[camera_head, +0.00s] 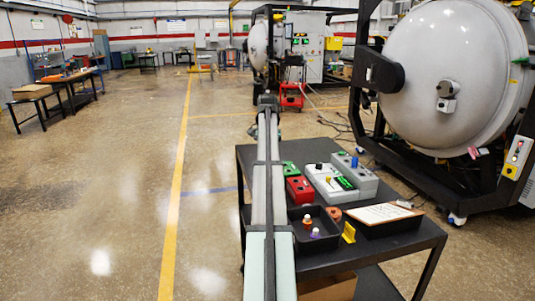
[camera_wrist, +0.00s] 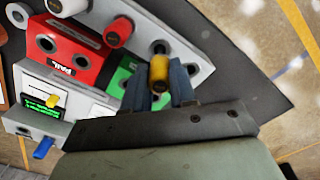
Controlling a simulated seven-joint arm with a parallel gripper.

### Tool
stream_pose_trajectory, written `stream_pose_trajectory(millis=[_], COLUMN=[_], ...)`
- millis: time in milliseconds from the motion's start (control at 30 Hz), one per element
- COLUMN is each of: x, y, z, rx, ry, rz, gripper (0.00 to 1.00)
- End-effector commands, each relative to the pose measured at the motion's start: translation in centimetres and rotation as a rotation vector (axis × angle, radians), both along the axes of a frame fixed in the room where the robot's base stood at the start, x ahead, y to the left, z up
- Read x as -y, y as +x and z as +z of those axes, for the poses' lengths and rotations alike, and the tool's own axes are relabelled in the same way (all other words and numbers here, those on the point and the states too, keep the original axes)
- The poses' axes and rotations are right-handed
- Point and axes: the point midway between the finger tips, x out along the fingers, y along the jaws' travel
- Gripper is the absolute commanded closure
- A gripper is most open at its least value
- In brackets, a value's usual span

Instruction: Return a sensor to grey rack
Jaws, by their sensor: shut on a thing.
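In the wrist view my gripper (camera_wrist: 168,85) is shut on a yellow-capped sensor (camera_wrist: 158,70). The sensor is close to the right part of a light grey rack (camera_wrist: 185,57). A dark hole (camera_wrist: 157,47) in that rack shows just above the sensor; I cannot tell whether the sensor touches the rack. White-capped and red-capped sensors (camera_wrist: 119,32) stand in the rack to the left. In the head view my arm hides the gripper, the held sensor and this rack.
A red box (camera_wrist: 75,58) marked FAIL and a green box (camera_wrist: 125,72) sit beside the rack. A device with a green screen (camera_head: 345,183) and a grey block with a blue sensor (camera_head: 365,182) stand right. A black tray (camera_head: 328,240) and clipboard (camera_head: 385,213) lie nearer.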

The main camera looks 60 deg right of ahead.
Motion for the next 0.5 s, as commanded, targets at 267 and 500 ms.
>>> stream_pose_trajectory(millis=[267,500], x=[0.0,0.0], y=[0.0,0.0], z=[-0.7,-1.3], rx=[0.000,0.000], ry=[0.000,-0.001], rz=[0.000,0.000], gripper=[1.00,1.00])
